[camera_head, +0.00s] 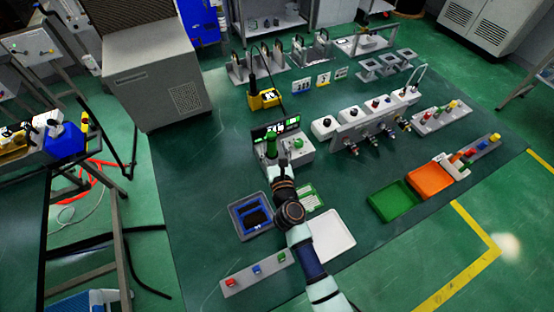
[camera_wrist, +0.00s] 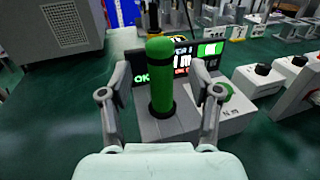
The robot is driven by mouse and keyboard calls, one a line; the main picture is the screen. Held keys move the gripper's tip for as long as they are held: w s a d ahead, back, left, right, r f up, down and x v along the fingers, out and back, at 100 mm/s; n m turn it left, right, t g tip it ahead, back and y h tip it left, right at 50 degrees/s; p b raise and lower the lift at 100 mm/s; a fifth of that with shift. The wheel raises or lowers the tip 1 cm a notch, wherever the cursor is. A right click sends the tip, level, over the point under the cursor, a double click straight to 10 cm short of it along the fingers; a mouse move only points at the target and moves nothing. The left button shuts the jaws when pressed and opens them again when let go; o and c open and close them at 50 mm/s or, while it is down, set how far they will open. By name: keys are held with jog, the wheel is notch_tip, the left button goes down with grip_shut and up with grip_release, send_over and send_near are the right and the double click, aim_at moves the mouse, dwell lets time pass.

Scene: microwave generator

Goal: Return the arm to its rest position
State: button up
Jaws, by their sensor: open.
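My gripper (camera_wrist: 160,85) is open in the wrist view, with one finger on each side of a green cylinder (camera_wrist: 160,72). The cylinder stands upright on a grey base in front of a display with green and white readouts (camera_wrist: 183,62). In the head view my arm reaches up from the bottom, and the green cylinder (camera_head: 271,146) stands just beyond my gripper.
A blue-rimmed tray (camera_head: 236,211), a white tray (camera_head: 345,240) and a strip with coloured buttons (camera_head: 232,284) lie near my arm. A row of valve units (camera_head: 355,124) is to the right. Green (camera_head: 378,208) and orange (camera_head: 428,190) trays are farther right. A large grey cabinet (camera_head: 150,95) stands at upper left.

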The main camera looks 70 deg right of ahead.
jog(key=v, duration=0.7)
jog(key=shift+a+r, duration=0.1)
jog(key=w+a+r+n+t+y, duration=0.6)
jog(key=a+r+n, duration=0.2)
jog(key=a+n, duration=0.3)
jog(key=w+a+r+n+t+y, duration=0.6)
jog(key=a+r+n, duration=0.3)
jog(key=a+n, duration=0.15)
jog(key=a+n+g+y, duration=0.5)
jog(key=a+n+y, duration=0.3)
jog(key=a+n, duration=1.1)
jog(key=s+f+n+g+h, duration=0.1)
jog(key=s+n+g+h, duration=0.35)
jog(key=n, duration=0.25)
notch_tip(320, 180, up, 30)
jog(key=d+p, duration=0.1)
jog(key=p, duration=2.9)
jog(key=shift+d+p, duration=0.25)
jog(key=shift+p, duration=0.05)
